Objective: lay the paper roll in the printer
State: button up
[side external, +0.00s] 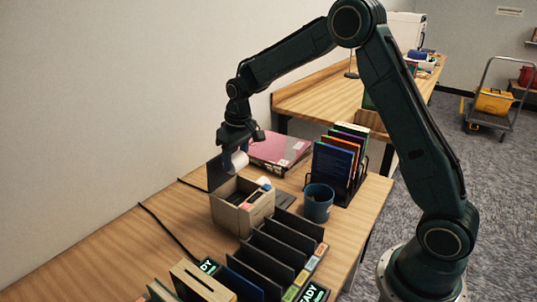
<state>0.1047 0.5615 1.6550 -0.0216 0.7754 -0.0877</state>
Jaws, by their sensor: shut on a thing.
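My gripper (237,149) points down over the table and is shut on the white paper roll (236,162). The roll hangs above the back left of an open tan box (231,215), apart from its rim as far as I can see. A dark upright panel (214,174) stands just behind the box, partly hidden by it and by the roll. Small items, including a white and blue one (265,183), show at the box's right side.
A blue cup (318,203) stands right of the box, with a rack of upright books (337,165) behind it. A pink binder (280,149) lies behind. Dark slotted dividers (275,250) fill the front. Bare wooden tabletop (120,250) lies to the left, crossed by black cables.

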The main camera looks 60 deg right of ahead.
jog(key=shift+f, duration=0.25)
jog(key=shift+f, duration=5.95)
jog(key=o, duration=1.1)
jog(key=r, duration=0.4)
jog(key=s+r, duration=0.1)
jog(key=r, duration=0.4)
jog(key=s+r, duration=0.1)
jog(key=r, duration=0.3)
jog(key=shift+r, duration=0.35)
